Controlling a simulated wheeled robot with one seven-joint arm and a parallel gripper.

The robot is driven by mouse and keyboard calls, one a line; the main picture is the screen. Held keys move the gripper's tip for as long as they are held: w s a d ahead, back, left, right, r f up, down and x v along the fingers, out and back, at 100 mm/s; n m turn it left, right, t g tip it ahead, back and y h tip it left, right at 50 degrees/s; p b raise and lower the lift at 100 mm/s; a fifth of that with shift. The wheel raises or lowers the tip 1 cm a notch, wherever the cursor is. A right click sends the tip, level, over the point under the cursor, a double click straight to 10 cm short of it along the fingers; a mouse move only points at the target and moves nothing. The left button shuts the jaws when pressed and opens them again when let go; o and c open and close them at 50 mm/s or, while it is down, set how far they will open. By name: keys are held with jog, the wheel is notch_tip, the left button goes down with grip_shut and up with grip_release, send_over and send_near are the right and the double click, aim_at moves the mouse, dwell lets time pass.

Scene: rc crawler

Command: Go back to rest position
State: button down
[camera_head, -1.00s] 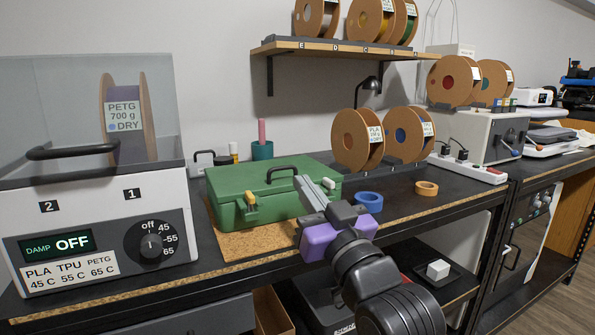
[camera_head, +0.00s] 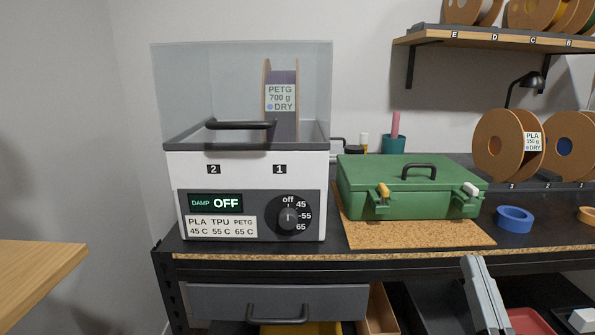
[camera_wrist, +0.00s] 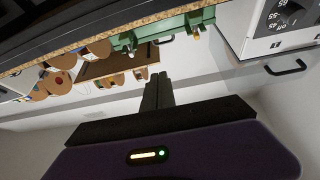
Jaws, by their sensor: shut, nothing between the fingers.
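My gripper (camera_head: 482,290) shows at the bottom right of the head view, in front of the bench and below its top edge. Its grey fingers are together with nothing between them. In the wrist view the shut fingers of my gripper (camera_wrist: 158,92) point toward the bench, which appears upside down. They touch nothing that I can see. The rest of my arm is outside the head view.
The filament dryer (camera_head: 250,200) stands at the bench's left end. A closed green case (camera_head: 410,192) sits on a cork mat (camera_head: 440,236) beside it. Blue tape (camera_head: 515,219) lies to the right. A wooden surface (camera_head: 35,275) juts in at left.

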jog(key=s+a+f+n+g+y, duration=0.15)
jog(key=s+f+g, duration=0.25)
jog(key=s+f, duration=1)
jog(key=s+a+f+g, duration=0.2)
jog(key=s+f+g, duration=0.2)
jog(key=s+f, duration=1.05)
jog(key=s+r+p, duration=0.1)
jog(key=r+p, duration=0.8)
jog(key=r, duration=0.2)
jog(key=s+r+p, duration=0.2)
jog(key=r+p, duration=0.7)
jog(key=r, duration=0.2)
jog(key=shift+s+a, duration=0.25)
jog(key=shift+s, duration=0.05)
jog(key=shift+n+y, duration=0.25)
